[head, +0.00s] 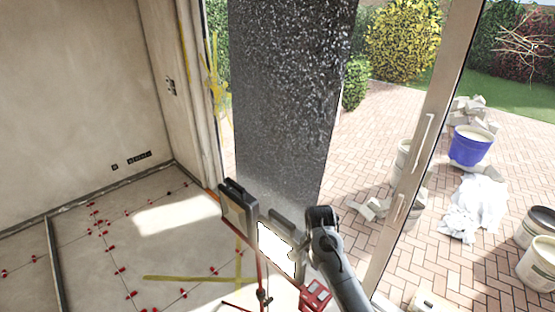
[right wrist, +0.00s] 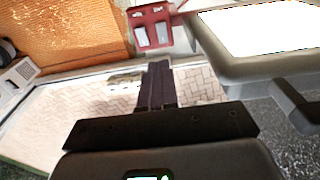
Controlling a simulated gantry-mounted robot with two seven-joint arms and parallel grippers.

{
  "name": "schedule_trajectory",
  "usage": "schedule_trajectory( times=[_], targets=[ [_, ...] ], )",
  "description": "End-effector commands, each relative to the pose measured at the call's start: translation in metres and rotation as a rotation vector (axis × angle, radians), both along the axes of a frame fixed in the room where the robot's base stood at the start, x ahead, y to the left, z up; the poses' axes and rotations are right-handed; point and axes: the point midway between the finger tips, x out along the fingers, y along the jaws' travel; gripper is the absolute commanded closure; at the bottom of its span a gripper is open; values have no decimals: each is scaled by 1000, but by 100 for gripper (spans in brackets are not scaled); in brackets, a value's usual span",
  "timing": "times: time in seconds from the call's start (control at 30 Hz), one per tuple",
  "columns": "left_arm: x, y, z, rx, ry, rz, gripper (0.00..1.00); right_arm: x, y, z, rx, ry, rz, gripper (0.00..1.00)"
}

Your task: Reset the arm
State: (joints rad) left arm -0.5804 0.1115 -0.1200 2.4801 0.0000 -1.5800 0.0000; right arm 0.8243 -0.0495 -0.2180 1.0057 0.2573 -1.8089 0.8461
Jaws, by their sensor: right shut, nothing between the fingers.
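My right arm (head: 338,262) comes in from the bottom right of the head view and ends close to a work light. Its fingers cannot be made out there. In the right wrist view my right gripper (right wrist: 158,68) is shut, with its dark fingers together and nothing between them. My left gripper is in neither view. The floor tiles (head: 150,262) lie at the lower left of the head view, with several red levelling clips (head: 118,270) along their joints.
The work light (head: 276,246) on a red stand is close beside my right arm; its bright panel (right wrist: 268,30) also shows in the right wrist view. A tall dark speckled slab (head: 285,90) rises behind. Outside are a blue bucket (head: 470,150) and open brick paving (head: 455,265).

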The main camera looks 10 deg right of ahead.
Motion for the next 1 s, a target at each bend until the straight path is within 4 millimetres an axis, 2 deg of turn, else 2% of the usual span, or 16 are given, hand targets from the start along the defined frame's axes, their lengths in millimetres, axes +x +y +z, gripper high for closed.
schedule_trajectory(
  times=[0.17,0.27,0.3,0.37,0.4,0.5,0.6,0.73,0.83,0.9,1.0],
  targets=[
    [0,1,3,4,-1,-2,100,-36,-4,-58,-4,101,-4,100],
    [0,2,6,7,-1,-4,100,-74,-10,-108,-8,190,-11,100],
    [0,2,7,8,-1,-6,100,-94,-13,-129,-9,226,-14,100],
    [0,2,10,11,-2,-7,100,-128,-17,-159,-7,276,-17,100],
    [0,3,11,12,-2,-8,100,-152,-19,-178,-5,306,-17,100],
    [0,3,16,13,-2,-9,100,-212,-26,-213,2,356,-11,100],
    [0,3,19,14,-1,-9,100,-269,-32,-234,12,378,22,100],
    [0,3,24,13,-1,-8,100,-337,-39,-241,29,373,109,100],
    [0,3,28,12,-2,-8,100,-382,-44,-230,43,340,206,100],
    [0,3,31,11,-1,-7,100,-408,-47,-213,52,298,296,100],
    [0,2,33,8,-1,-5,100,-428,-48,-177,54,210,442,100]
  ],
)
